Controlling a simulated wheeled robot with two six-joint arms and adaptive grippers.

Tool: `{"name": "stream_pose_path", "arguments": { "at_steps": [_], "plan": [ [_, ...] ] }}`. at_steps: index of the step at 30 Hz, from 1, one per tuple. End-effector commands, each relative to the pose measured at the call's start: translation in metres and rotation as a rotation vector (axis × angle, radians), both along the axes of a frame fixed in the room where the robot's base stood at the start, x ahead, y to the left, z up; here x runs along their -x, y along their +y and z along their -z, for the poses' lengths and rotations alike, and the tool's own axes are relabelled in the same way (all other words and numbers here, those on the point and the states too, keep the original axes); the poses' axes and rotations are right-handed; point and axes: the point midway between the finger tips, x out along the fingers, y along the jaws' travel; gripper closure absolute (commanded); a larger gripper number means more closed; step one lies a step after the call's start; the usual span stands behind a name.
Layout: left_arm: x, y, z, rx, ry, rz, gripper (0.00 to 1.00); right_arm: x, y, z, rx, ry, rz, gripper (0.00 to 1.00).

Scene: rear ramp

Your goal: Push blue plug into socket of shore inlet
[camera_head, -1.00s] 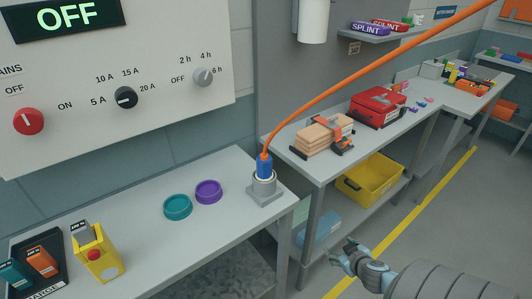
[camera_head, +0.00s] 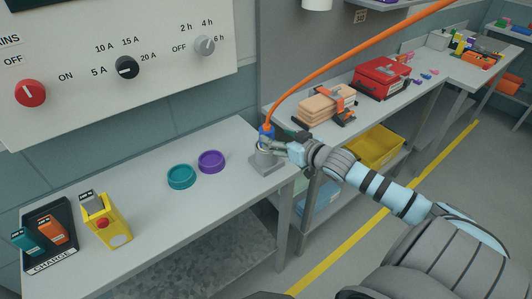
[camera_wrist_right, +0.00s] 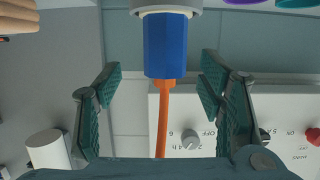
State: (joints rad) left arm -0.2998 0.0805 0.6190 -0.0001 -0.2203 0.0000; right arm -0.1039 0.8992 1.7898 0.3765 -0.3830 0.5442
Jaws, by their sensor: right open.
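The blue plug (camera_head: 266,130), with an orange cable (camera_head: 330,70) rising from it, stands upright in the mouth of the grey shore inlet (camera_head: 265,163) at the table's right end. The right wrist view shows the plug (camera_wrist_right: 166,45) against the inlet's pale ring (camera_wrist_right: 195,4); how deep it sits I cannot tell. My right gripper (camera_head: 272,145) is at the plug from the right. In the wrist view its fingers (camera_wrist_right: 158,92) are open, one on each side of the plug and cable line, with gaps visible. My left gripper is not in view.
A teal ring (camera_head: 181,177) and a purple ring (camera_head: 211,161) lie left of the inlet. A yellow device (camera_head: 108,222) and a charging tray (camera_head: 68,253) stand further left. A wall panel (camera_head: 130,110) is behind. Wood blocks (camera_head: 325,104) and a red case (camera_head: 383,78) sit on the neighbouring bench.

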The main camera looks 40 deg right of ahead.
Motion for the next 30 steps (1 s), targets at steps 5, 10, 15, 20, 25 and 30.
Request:
{"name": "stream_pose_path", "arguments": {
  "at_steps": [5, 10, 15, 20, 25, 30],
  "plan": [
    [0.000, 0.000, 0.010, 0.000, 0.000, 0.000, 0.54, -0.027, 0.005, -0.005, -0.008, -0.006, 0.000, 0.38],
    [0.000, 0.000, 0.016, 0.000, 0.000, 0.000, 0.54, -0.053, 0.006, 0.000, -0.004, -0.001, -0.001, 0.38],
    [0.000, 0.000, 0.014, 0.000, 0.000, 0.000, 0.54, -0.055, 0.006, 0.000, 0.001, 0.002, -0.003, 0.38],
    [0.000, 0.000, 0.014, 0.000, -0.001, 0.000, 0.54, -0.055, 0.006, 0.000, 0.001, 0.002, -0.003, 0.55],
    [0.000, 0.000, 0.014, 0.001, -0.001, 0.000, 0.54, -0.055, 0.006, 0.000, 0.001, 0.002, -0.003, 0.82],
    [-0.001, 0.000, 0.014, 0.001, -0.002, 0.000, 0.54, -0.055, 0.005, 0.000, 0.001, 0.002, -0.003, 1.00]
  ]
}}
